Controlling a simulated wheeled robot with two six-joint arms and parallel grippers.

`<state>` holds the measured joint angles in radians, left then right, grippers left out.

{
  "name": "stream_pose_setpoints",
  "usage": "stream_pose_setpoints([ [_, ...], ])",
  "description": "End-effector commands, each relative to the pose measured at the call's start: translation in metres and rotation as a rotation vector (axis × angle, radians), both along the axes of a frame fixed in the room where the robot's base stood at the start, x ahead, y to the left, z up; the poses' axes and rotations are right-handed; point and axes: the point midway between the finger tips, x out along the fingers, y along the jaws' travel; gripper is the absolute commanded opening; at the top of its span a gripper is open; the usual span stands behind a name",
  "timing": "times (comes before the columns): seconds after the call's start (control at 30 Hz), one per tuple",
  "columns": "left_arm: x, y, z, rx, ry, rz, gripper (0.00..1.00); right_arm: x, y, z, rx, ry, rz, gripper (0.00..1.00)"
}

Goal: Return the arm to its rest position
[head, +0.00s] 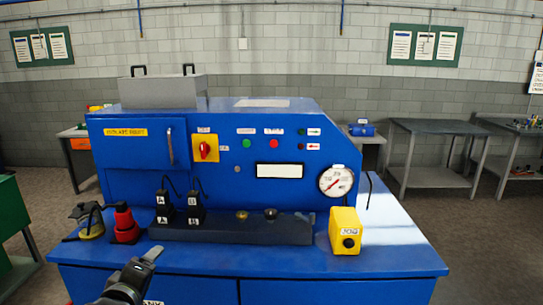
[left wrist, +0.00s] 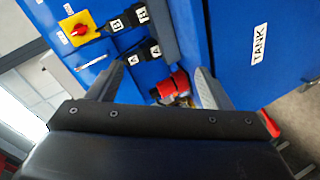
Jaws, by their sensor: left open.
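My left arm comes in at the bottom of the head view, and its gripper (head: 148,260) is above the front edge of the blue machine (head: 330,262). In the left wrist view the two fingers of the left gripper (left wrist: 158,82) are spread apart. A red and black device (left wrist: 175,86) shows beyond the gap, apart from the fingers. In the head view this red device (head: 123,225) stands on the machine's deck, behind and left of the gripper. Nothing is seen held. My right gripper is not in view.
Black blocks A (head: 164,207) and B (head: 196,208) stand on the deck by a dark rail (head: 230,230). A yellow box (head: 345,231) stands right, below a round gauge (head: 336,181). A grey table (head: 430,128) is behind right. The deck's right end is clear.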

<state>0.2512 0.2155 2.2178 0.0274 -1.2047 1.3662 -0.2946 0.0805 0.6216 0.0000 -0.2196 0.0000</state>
Motion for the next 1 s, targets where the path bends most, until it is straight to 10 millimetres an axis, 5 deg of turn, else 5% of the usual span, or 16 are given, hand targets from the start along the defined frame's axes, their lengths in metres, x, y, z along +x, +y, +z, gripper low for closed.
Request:
stream_pose_setpoints([
  [0.17, -0.058, 0.015, -0.078, 0.245, 0.221, -0.063, 0.73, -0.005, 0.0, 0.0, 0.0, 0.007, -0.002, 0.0],
  [0.4, -0.174, 0.032, -0.17, 0.612, 0.574, -0.29, 0.73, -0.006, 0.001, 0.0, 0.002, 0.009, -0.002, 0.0],
  [0.6, -0.259, 0.038, -0.208, 0.802, 0.785, -0.514, 0.73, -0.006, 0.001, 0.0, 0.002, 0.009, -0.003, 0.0],
  [0.8, -0.327, 0.039, -0.225, 0.914, 0.929, -0.724, 0.73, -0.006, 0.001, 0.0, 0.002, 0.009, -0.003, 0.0],
  [0.83, -0.337, 0.039, -0.227, 0.927, 0.948, -0.756, 0.73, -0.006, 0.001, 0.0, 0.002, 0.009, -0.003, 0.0],
  [1.0, -0.321, 0.044, -0.271, 0.918, 0.954, -0.765, 0.73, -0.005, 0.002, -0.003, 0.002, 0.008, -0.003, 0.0],
])
